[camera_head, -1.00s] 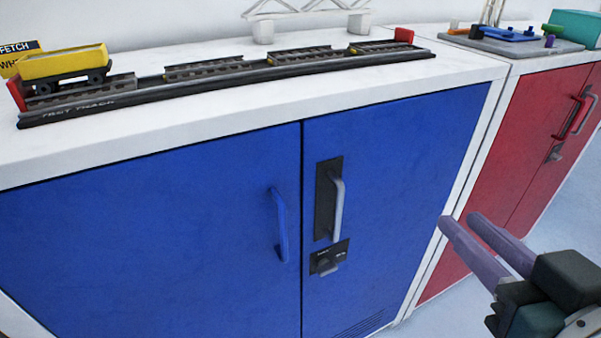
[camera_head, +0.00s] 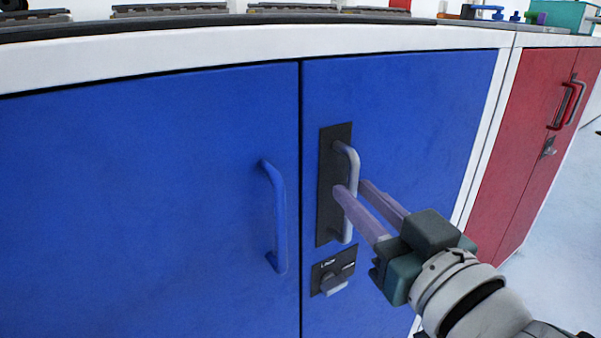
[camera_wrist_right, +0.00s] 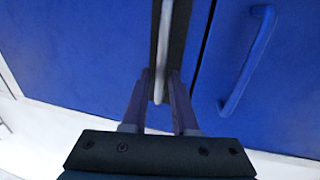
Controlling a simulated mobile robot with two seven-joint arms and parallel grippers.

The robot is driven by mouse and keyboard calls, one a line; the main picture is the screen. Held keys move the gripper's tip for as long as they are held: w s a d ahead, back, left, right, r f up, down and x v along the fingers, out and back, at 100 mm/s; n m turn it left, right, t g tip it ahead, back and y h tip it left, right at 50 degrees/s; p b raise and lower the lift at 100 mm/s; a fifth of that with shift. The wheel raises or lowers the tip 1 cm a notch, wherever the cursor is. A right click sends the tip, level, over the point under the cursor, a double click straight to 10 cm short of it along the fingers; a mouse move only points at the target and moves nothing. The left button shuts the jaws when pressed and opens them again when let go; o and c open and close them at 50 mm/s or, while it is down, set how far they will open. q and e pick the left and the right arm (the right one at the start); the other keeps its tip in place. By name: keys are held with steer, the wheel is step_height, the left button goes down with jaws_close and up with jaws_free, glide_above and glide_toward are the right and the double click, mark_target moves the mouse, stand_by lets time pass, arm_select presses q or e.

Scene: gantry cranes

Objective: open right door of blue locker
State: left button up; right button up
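The blue locker's right door (camera_head: 420,120) is shut, flush beside the left door (camera_head: 150,190). Its grey bar handle (camera_head: 349,228) stands upright on a black plate (camera_head: 328,165). My right gripper (camera_head: 352,188) is at this handle, its two purple fingers on either side of the bar. In the right wrist view, the grey handle (camera_wrist_right: 164,35) runs down between the fingers (camera_wrist_right: 160,76), with a small gap seeming to remain at each side. The fingers look open. My left gripper is not in view.
A lock plate with a knob (camera_head: 335,280) sits just below the handle. The left door has a blue handle (camera_head: 275,215), also in the wrist view (camera_wrist_right: 250,60). A white top (camera_head: 200,60) with track overhangs. A red locker (camera_head: 530,120) stands at the right.

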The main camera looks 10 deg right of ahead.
steer(key=shift+w+a, duration=0.15)
steer(key=shift+w, duration=0.95)
jaws_close()
stand_by(0.7)
